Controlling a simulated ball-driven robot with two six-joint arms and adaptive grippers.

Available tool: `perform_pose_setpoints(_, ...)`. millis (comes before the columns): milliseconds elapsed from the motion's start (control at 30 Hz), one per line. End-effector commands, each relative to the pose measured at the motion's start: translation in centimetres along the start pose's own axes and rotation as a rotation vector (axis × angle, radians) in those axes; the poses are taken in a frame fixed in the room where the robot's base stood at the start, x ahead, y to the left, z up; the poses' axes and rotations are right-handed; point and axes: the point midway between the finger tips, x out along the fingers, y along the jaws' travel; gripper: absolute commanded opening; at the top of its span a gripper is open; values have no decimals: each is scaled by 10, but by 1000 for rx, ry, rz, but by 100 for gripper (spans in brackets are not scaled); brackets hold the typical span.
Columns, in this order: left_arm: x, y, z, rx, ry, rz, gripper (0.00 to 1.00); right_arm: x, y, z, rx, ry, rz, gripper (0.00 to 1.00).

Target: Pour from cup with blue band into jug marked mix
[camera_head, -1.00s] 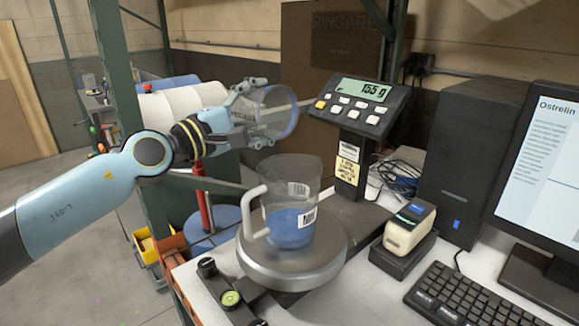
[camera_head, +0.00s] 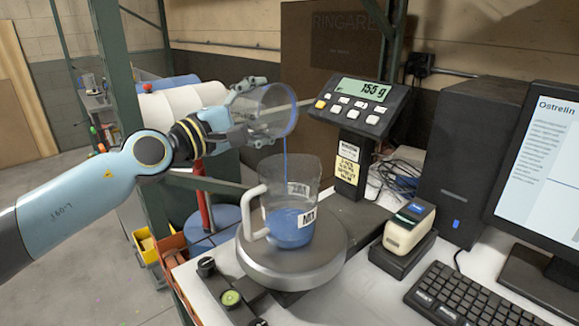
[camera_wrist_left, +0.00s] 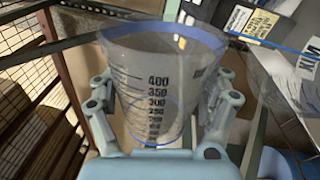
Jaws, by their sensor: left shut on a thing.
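My left gripper (camera_head: 252,112) is shut on the clear cup with the blue band (camera_head: 281,112) and holds it tipped, mouth to the right, above the jug. The band runs round the cup's rim. In the left wrist view the cup (camera_wrist_left: 150,75) sits between both fingers, with its volume marks facing the camera. A thin blue stream (camera_head: 285,140) falls from the rim into the jug's mouth. The clear jug (camera_head: 278,200), label partly legible as "MIX", stands upright with its handle to the left and blue liquid at its bottom. My right gripper is not seen.
The jug stands on a round scale plate (camera_head: 260,268); the scale display (camera_head: 361,90) reads 155 g. A small cream device (camera_head: 408,230), keyboard (camera_head: 475,300), black computer case (camera_head: 470,160) and monitor (camera_head: 545,180) fill the right. A green post (camera_head: 125,100) stands behind my left arm.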

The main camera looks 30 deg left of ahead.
Motion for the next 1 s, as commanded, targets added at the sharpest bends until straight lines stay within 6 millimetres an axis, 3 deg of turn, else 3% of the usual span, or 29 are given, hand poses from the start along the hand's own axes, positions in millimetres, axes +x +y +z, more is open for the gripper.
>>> perform_pose_setpoints(33, -2, -14, -22, -134, 18, -6, 44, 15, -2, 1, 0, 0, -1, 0)
perform_pose_setpoints(67, -2, -16, -30, -195, 24, -4, 44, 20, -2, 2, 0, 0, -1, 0)
perform_pose_setpoints(300, -2, -19, -28, -338, 35, -2, 44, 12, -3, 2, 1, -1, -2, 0)
perform_pose_setpoints(567, 0, -1, -26, -644, 66, 0, 44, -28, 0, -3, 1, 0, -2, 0)
perform_pose_setpoints(633, -2, -20, -34, -798, 83, -1, 44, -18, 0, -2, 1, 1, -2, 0)
perform_pose_setpoints(833, -4, -38, -62, -1106, 114, 2, 44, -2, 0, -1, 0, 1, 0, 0)
perform_pose_setpoints(1000, -7, -63, -71, -1198, 121, 3, 44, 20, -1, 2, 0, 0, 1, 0)
